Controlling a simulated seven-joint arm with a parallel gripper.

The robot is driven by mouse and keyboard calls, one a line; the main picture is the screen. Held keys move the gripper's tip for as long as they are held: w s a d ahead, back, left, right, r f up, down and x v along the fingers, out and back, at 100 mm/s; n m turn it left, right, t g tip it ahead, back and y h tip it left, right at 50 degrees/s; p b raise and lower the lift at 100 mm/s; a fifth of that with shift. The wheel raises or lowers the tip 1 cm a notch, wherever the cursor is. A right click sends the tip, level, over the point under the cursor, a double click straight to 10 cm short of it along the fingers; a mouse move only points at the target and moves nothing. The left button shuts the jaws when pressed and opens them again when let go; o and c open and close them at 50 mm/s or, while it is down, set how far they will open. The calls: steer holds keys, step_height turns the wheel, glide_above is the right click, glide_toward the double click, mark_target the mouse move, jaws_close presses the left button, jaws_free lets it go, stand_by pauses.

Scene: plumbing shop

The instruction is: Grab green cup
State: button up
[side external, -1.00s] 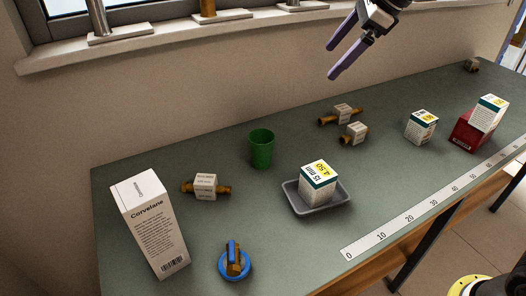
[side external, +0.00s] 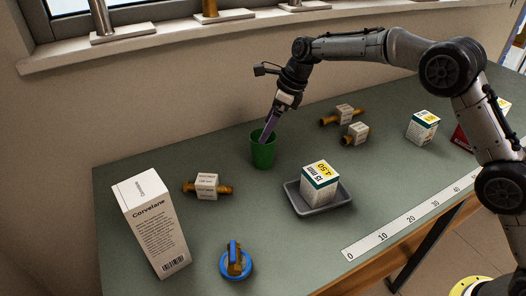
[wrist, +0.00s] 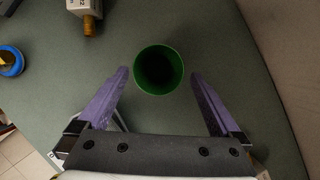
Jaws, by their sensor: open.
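The green cup (side external: 263,152) stands upright on the grey-green bench, near its back edge. In the wrist view the cup (wrist: 159,70) is seen from above, with its dark mouth toward the camera. My gripper (side external: 268,137) is at the cup's rim in the side view; the far finger is hard to make out there. In the wrist view my gripper (wrist: 158,76) is open, with one purple finger on each side of the cup and a gap to the rim on both sides. It holds nothing.
A brass fitting with a white label (side external: 207,186) lies left of the cup. A grey tray (side external: 320,209) with a box (side external: 319,183) stands to its front right. More fittings (side external: 344,114) lie right. A tall white carton (side external: 151,226) and a blue-ringed valve (side external: 235,263) are in front.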

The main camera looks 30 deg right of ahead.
mark_target(259, 145)
steer(key=shift+s+x, duration=0.2)
steer(key=shift+x, duration=3.6)
steer(key=c, duration=1)
